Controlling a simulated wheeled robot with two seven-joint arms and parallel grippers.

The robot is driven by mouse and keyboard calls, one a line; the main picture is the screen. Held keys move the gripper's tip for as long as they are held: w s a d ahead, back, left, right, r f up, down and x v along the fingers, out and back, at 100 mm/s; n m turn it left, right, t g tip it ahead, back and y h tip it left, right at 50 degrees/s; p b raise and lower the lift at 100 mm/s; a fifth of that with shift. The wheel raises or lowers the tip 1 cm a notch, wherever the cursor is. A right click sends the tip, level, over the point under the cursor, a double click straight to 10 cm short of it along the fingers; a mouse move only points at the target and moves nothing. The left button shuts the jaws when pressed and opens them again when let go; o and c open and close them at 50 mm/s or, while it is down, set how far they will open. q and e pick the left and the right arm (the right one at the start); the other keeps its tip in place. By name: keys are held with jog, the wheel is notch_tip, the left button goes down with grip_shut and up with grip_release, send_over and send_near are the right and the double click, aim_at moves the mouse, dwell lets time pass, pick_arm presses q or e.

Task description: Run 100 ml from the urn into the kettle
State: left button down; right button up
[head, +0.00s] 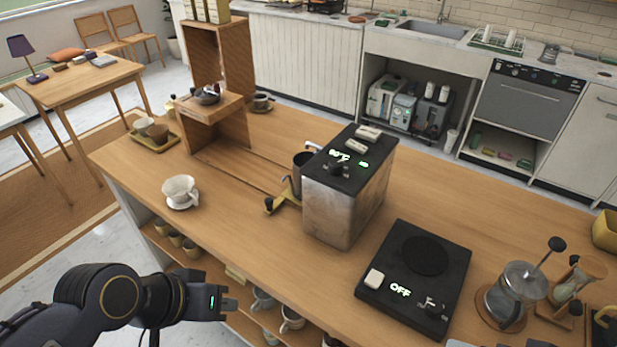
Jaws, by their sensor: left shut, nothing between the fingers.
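The urn (340,205) is a boxy metal unit with a black top, standing mid-counter. Its top has a knob, pale buttons and small green lit digits that I cannot read surely. A dark pot-like vessel (296,184), probably the kettle, stands close against the urn's left side, partly hidden by it. A brass-coloured piece with a dark end (274,204) lies at its foot. I cannot see any water running. My left gripper (232,303) is shut and empty, in front of the counter's near edge, well apart from the urn and kettle. My right gripper is not in view.
A black hot plate (393,263) reading OFF stands right of the urn. A French press (512,292) is further right. A white dripper cup (181,190) and a wooden stand (211,112) are at left. Cups fill the shelf below. Counter left of the urn is largely clear.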

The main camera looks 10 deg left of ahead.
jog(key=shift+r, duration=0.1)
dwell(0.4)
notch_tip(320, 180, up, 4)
jog(key=p, duration=0.4)
dwell(0.3)
